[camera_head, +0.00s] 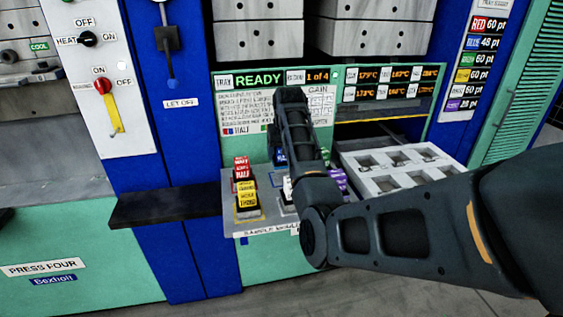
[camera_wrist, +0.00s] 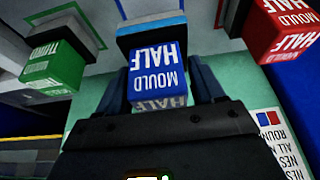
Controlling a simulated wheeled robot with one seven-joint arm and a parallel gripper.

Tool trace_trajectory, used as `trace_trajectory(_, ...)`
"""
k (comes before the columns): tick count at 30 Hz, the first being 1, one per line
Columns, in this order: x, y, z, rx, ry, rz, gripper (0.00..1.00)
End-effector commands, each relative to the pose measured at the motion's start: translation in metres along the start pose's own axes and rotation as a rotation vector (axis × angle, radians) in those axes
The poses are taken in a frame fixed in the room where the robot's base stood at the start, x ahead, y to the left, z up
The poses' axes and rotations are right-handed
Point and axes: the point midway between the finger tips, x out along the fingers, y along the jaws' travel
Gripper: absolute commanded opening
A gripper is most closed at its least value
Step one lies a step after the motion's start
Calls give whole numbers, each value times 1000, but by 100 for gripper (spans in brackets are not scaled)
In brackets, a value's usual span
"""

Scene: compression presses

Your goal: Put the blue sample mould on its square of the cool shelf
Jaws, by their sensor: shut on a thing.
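The blue sample mould (camera_wrist: 158,72), marked HALF MOULD, is between the two fingers of my gripper (camera_wrist: 160,85) in the wrist view. The gripper is shut on it. A blue-edged strip (camera_wrist: 150,38) shows just beyond the mould; I cannot tell whether the mould rests on the surface there. In the head view, a small part of the blue mould (camera_head: 279,157) shows beside my arm, over the shelf (camera_head: 238,228) lettered SAMPLE MOULDS. My arm hides the gripper there. I cannot make out the cool shelf's blue square for certain.
Green (camera_wrist: 55,67) and red (camera_wrist: 288,28) moulds stand either side in the wrist view. Yellow (camera_head: 247,197) and purple (camera_head: 338,178) moulds are on the sample shelf. A pale tray with several pockets (camera_head: 408,183) juts out at right. A dark ledge (camera_head: 165,207) is at left.

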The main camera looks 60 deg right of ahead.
Motion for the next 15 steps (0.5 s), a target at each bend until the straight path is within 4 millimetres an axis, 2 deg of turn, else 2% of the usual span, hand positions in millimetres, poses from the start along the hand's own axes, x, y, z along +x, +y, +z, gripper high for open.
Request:
trace_trajectory(4, 4, 0, 0, 0, 5, 0, 0)
trace_trajectory(12, 31, 0, 12, 1, 4, 0, 0)
trace_trajectory(15, 34, 0, 13, 1, 7, 0, 0)
